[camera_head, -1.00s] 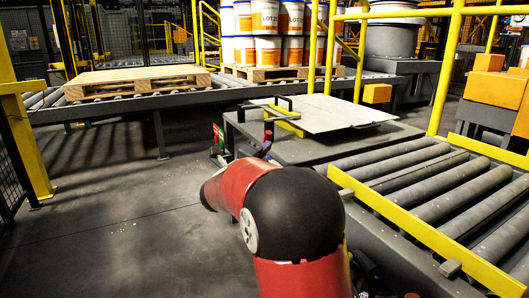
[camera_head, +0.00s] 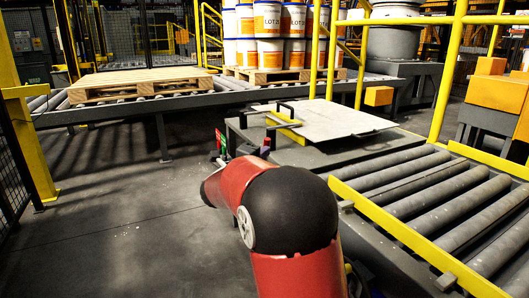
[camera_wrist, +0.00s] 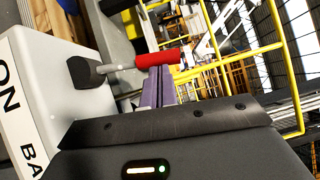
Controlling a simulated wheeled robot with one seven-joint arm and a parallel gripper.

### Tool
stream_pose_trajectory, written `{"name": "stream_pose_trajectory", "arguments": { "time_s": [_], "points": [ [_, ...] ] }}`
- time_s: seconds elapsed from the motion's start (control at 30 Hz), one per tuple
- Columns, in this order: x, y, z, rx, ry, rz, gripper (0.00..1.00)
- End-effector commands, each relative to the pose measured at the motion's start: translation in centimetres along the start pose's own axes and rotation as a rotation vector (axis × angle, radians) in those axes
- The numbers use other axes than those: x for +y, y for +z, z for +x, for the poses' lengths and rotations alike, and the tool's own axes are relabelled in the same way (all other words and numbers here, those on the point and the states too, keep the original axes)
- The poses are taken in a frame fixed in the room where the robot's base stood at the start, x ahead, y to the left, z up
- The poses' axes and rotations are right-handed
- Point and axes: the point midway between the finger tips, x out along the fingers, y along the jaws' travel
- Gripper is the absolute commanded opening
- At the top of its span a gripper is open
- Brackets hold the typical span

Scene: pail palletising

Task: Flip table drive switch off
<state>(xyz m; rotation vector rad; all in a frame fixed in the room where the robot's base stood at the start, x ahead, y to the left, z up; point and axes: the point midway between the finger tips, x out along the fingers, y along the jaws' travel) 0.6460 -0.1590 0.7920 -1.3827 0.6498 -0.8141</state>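The table drive switch shows in the wrist view as a lever with a red grip (camera_wrist: 158,60) on a metal shaft and a black pivot (camera_wrist: 84,72). It is mounted on a pale box (camera_wrist: 45,95) with dark lettering, partly cut off, "ON" and "BA". My gripper (camera_wrist: 160,72) has its two purple fingers side by side with almost no gap. The fingertips are beside the red grip, overlapping it in the picture; I cannot tell whether they touch. In the head view my red and black arm hides most of the gripper and the switch.
A grey turning table with a light plate (camera_head: 335,122) stands beyond my arm. A roller conveyor with yellow rails (camera_head: 430,200) lies on the right. An empty pallet (camera_head: 140,84) and a pallet of pails (camera_head: 268,22) are behind. The floor at left (camera_head: 100,220) is clear.

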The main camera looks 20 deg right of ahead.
Motion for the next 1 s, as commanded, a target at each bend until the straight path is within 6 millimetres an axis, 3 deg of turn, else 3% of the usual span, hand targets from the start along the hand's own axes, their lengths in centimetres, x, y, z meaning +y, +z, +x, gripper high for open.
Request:
{"name": "stream_pose_trajectory", "arguments": {
  "time_s": [0.07,0.5,1.0],
  "points": [
    [-0.7,0.6,0.4,0.000,0.030,-0.042,0.00],
    [-0.5,3.4,2.3,0.001,0.038,-0.057,0.00],
    [-0.5,4.5,3.0,-0.002,0.038,-0.057,0.00]
  ]
}}
